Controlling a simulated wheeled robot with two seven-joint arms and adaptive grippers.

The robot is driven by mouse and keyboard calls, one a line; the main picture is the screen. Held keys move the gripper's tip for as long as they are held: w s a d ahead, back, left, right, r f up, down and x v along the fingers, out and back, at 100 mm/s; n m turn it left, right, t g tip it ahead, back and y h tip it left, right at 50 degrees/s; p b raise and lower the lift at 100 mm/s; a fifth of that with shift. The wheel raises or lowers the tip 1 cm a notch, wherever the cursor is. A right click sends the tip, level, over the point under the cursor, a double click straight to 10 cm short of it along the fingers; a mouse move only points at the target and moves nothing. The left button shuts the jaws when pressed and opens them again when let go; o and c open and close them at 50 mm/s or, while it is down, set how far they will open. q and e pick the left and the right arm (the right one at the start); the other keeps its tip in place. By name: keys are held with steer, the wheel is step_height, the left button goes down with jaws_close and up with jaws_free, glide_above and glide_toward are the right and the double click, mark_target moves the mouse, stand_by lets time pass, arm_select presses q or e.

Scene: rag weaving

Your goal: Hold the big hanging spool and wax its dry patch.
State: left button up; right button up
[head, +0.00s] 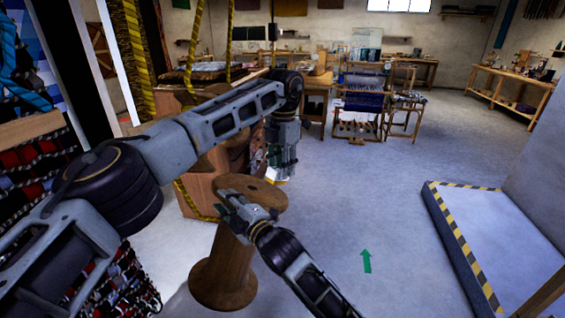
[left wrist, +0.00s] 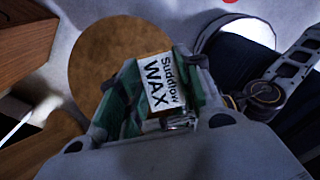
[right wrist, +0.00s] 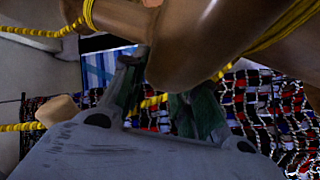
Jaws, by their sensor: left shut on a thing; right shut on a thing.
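The big hanging spool (right wrist: 190,45) is brown wood with yellow rope around it, close up in the right wrist view. My left gripper (head: 281,176) is shut on a wax block (left wrist: 160,82) with a white "WAX" label. It is right of and slightly above my right gripper in the head view. I cannot make out the dry patch or whether the wax touches the spool.
Yellow ropes (head: 229,40) hang from above. Woven rags (head: 35,185) are at the left. A striped-edge platform (head: 463,245) is at the right.

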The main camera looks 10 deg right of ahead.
mark_target(275, 183)
arm_select(q)
steer(key=shift+s+a+f, duration=0.25)
steer(key=shift+a+f, duration=0.1)
steer(key=shift+f, duration=0.5)
steer(key=shift+s+a+f, duration=0.2)
steer(key=shift+a+f, duration=0.1)
steer(key=shift+f, duration=0.55)
steer(key=shift+s+a+f, duration=0.25)
steer(key=shift+a+f, duration=0.1)
steer(key=shift+f, duration=0.5)
steer(key=shift+w+a, duration=0.55)
steer(key=shift+w, duration=0.35)
steer(key=shift+w+a, duration=0.6)
steer(key=shift+w, duration=0.25)
steer(key=shift+w+a, duration=0.55)
steer(key=shift+w, duration=0.35)
steer(key=shift+s+d, duration=0.4)
steer(key=shift+s, duration=0.3)
steer(key=shift+s+d, duration=0.4)
steer(key=shift+s, duration=0.25)
steer(key=shift+s+a+f, duration=0.1)
steer(key=shift+a+f, duration=0.1)
steer(key=shift+f, duration=0.35)
steer(key=shift+s+d, duration=0.15)
steer(key=shift+s, duration=0.05)
steer(key=shift+s+d, duration=0.4)
steer(key=shift+s, duration=0.2)
steer(key=shift+s+d, duration=0.35)
steer(key=shift+s, duration=0.2)
